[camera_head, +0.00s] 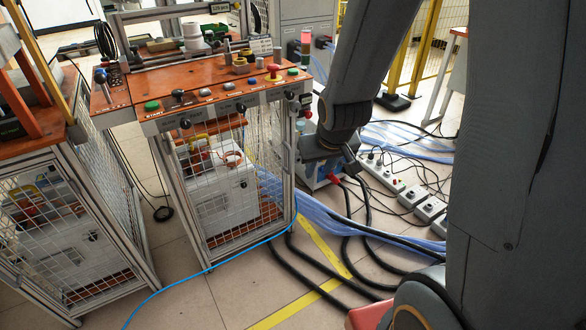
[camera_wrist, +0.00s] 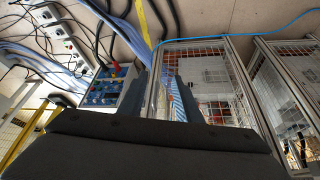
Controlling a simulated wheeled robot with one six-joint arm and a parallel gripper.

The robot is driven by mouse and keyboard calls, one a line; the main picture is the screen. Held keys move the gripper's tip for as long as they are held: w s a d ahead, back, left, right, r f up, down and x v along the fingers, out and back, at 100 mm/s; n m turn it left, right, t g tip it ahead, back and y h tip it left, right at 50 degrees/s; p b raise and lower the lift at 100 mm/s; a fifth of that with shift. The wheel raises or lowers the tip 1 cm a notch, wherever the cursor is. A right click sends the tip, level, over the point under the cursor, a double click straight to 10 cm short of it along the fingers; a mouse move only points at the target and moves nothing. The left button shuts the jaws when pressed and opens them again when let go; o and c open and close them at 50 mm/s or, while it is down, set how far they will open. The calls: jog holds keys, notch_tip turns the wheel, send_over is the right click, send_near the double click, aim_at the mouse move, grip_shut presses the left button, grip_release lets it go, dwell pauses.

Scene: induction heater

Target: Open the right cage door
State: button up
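Two mesh cages stand in the head view. The right cage door (camera_head: 248,221) is a grey-framed mesh panel under an orange panel top, and it looks closed. A white box (camera_head: 222,195) shows behind the mesh. The right cage also shows in the wrist view, its frame (camera_wrist: 240,82) right of my fingers. My gripper (camera_wrist: 173,88) points towards the cage's side with its two fingers apart and nothing visible between them. In the head view my wrist is right of the cage, and my fingertips cannot be made out. Whether they touch the cage is unclear.
The left cage (camera_head: 70,235) stands close by. The orange control panel (camera_head: 210,80) has buttons and knobs. A blue box (camera_wrist: 103,92), translucent hoses (camera_head: 345,225), black cables and power strips (camera_head: 380,175) lie to the right. A blue cable (camera_head: 185,281) crosses the floor in front.

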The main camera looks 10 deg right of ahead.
jog(key=w+f+t+b, duration=0.6)
jog(key=w+f+b, duration=0.3)
jog(key=w+f, duration=0.6)
jog(key=n+t+y+b, duration=0.1)
jog(key=t+y+b, duration=0.1)
jog(key=t+b, duration=0.55)
send_near(290, 161)
jog(key=w, duration=0.3)
jog(key=shift+g, duration=0.35)
jog(key=shift+w+a+r+b, duration=0.15)
jog(key=shift+w+b, duration=0.25)
jog(key=shift+w, duration=0.9)
jog(key=shift+w+a+r+b, duration=0.15)
jog(key=shift+w+b, duration=0.3)
jog(key=shift+w, duration=0.85)
jog(key=shift+w+a+b, duration=0.25)
jog(key=shift+w+b, duration=0.15)
jog(key=shift+w, duration=0.85)
grip_shut()
